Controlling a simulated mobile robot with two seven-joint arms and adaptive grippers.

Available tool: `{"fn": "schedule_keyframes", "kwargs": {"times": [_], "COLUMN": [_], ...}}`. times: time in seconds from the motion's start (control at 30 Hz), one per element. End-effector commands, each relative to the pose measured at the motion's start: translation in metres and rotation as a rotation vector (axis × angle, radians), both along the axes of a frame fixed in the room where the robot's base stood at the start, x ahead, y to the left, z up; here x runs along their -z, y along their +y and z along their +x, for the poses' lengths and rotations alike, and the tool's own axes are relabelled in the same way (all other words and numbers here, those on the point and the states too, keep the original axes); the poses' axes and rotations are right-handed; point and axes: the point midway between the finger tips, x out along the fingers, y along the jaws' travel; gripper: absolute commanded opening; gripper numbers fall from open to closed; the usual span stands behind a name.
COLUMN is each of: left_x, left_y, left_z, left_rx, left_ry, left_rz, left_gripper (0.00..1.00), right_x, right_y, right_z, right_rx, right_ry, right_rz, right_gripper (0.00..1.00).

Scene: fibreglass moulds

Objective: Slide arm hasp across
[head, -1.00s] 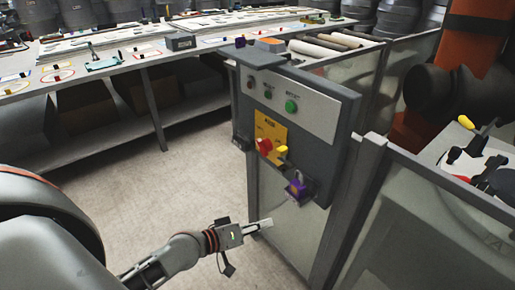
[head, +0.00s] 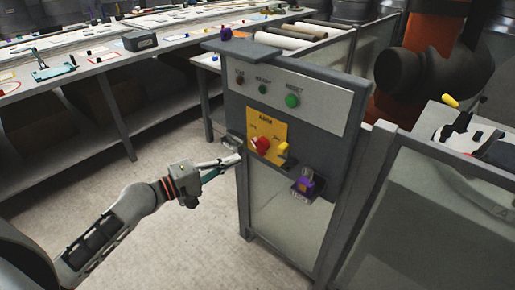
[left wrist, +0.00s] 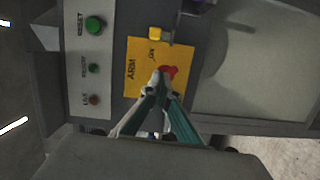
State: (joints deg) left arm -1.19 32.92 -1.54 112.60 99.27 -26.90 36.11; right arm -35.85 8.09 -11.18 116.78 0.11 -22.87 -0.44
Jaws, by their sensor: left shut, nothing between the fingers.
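A grey control box carries a yellow plate (head: 267,128) marked ARM. On it sit a red knob (head: 261,144) and a small yellow piece (head: 284,147) to its right; I cannot tell for certain which part is the hasp. The left wrist view shows the plate turned sideways, with the red knob (left wrist: 168,72) and yellow piece (left wrist: 156,35). My left gripper (head: 236,159) is shut and empty, just left of the plate in the head view. In the left wrist view its fingertips (left wrist: 161,80) overlap the red knob's edge; contact is unclear. My right gripper is out of view.
A purple padlock-like item (head: 305,184) sits at the box's lower right. A green RESET button (head: 292,100) is above the plate. Clear fence panels (head: 440,200) stand to the right. A long workbench (head: 95,68) runs behind at left, with open floor before it.

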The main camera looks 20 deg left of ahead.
Motion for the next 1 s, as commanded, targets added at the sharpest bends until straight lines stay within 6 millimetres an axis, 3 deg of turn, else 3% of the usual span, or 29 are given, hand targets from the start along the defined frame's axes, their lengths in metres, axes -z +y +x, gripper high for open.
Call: {"fn": "schedule_keyframes", "kwargs": {"times": [0.2,0.67,1.0], "left_x": [-0.013,-0.015,-0.019], "left_y": [0.002,0.001,-0.029], "left_z": [0.004,0.008,0.052], "left_rx": [0.01,0.009,0.01], "left_ry": [0.004,0.003,0.0], "left_rz": [-0.053,-0.058,-0.06], "left_gripper": [0.0,0.0,0.0], "right_x": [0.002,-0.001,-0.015], "right_y": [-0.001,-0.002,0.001], "right_z": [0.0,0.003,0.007], "right_rx": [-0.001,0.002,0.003], "right_ry": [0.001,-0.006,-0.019], "right_rz": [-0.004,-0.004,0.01], "right_gripper": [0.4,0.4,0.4]}}
